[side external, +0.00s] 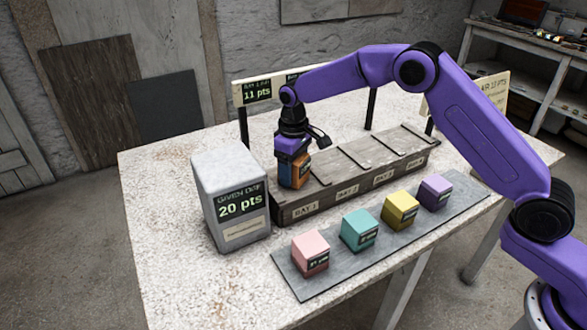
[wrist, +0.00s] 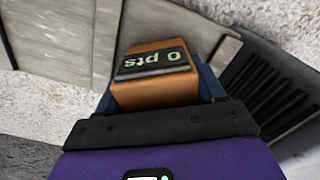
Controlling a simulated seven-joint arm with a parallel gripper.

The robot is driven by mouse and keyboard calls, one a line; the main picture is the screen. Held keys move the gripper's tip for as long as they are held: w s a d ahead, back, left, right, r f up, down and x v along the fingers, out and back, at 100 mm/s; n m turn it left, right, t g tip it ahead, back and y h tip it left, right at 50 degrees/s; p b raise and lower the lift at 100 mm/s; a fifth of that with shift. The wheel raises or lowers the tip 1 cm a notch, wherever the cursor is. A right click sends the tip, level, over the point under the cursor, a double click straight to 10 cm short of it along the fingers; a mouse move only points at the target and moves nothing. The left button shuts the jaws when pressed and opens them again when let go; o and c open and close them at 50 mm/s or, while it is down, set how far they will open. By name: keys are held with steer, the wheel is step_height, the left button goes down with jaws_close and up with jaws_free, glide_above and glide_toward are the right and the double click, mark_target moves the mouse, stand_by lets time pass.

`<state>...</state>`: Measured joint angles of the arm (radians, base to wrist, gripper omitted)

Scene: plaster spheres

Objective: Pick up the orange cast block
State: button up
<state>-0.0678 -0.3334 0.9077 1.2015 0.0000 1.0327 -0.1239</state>
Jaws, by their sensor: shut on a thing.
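The orange cast block (side external: 299,166) is between the fingers of my gripper (side external: 292,170), at the left end of the grey wooden rack (side external: 350,190), by the bay labelled BAY 1. My gripper points down and is shut on the block. In the wrist view the orange block (wrist: 155,88) shows a dark label reading "0 pts" upside down, with blue finger parts of my gripper (wrist: 160,95) at its sides. I cannot tell whether the block's underside touches the rack.
A large grey block (side external: 228,185) marked 20 pts stands left of the rack. A pink block (side external: 310,252), teal block (side external: 359,230), yellow block (side external: 401,210) and purple block (side external: 435,192) stand on a grey slab (side external: 300,285) in front.

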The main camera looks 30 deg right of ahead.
step_height(320, 180, up, 3)
steer(key=shift+f, duration=0.1)
steer(key=s+d+r, duration=0.2)
steer(key=s+r, duration=0.3)
steer(key=s, duration=0.1)
steer(key=s+d+r, duration=0.3)
steer(key=s+r, duration=0.2)
steer(key=s, duration=0.2)
steer(key=m, duration=0.6)
glide_above(459, 187)
step_height(459, 187, down, 14)
steer(key=shift+r, duration=0.15)
steer(key=shift+s, duration=0.1)
steer(key=shift+f, duration=2.8)
steer(key=shift+f, duration=0.7)
